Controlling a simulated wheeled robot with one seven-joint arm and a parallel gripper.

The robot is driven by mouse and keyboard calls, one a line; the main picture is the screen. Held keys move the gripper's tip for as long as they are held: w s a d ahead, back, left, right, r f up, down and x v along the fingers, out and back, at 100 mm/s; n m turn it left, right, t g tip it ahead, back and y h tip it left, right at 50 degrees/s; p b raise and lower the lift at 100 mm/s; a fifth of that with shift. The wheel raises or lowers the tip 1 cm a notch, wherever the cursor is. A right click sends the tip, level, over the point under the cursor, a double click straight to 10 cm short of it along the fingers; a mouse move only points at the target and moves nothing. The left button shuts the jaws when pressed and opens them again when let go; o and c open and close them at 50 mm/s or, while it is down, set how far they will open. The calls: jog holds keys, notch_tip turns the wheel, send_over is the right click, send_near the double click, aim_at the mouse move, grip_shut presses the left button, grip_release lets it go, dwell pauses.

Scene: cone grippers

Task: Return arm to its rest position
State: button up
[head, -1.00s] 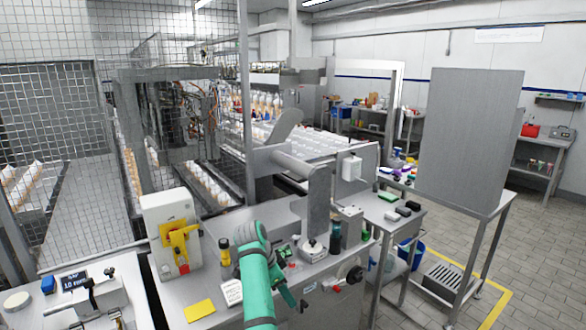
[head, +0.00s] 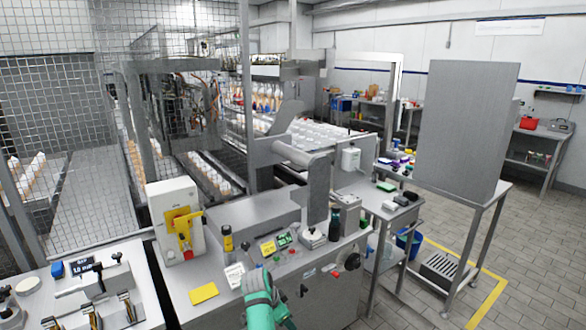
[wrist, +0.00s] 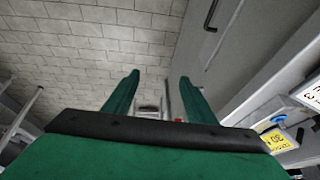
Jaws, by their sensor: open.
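My green arm shows at the bottom centre of the head view, low in front of the metal workbench (head: 236,314). In the wrist view my gripper (wrist: 160,85) has its two green fingers spread apart with nothing between them. Tiled floor and the side of a metal cabinet lie beyond the fingers. My fingertips cannot be made out in the head view. Nothing is held.
The bench carries a white box with a yellow switch (head: 182,228), a yellow card (head: 203,293), a black-and-yellow bottle (head: 227,243) and a dark bottle (head: 334,226). A side table with a tall metal panel (head: 465,130) stands right. Tiled floor (head: 540,270) is open there.

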jog(key=s+a+f+n+t+y, duration=0.15)
jog(key=s+f+n+t, duration=0.3)
jog(key=s+f, duration=1.5)
jog(key=s+d+f+n+t+y, duration=0.1)
jog(key=s+f+n+y, duration=0.1)
jog(key=s, duration=0.8)
jog(key=s+d+r+n+t, duration=0.1)
jog(key=s+r, duration=0.3)
jog(key=s, duration=0.4)
jog(key=s+r+n+t, duration=0.1)
jog(key=s+r+t, duration=0.1)
jog(key=s+r, duration=0.35)
jog(key=s+d+r+n+t, duration=0.2)
jog(key=s+r+t, duration=0.1)
jog(key=s+r, duration=1.2)
notch_tip(320, 180, up, 3)
jog(key=shift+d, duration=0.15)
jog(key=shift+s+n, duration=0.1)
jog(key=shift+n, duration=0.15)
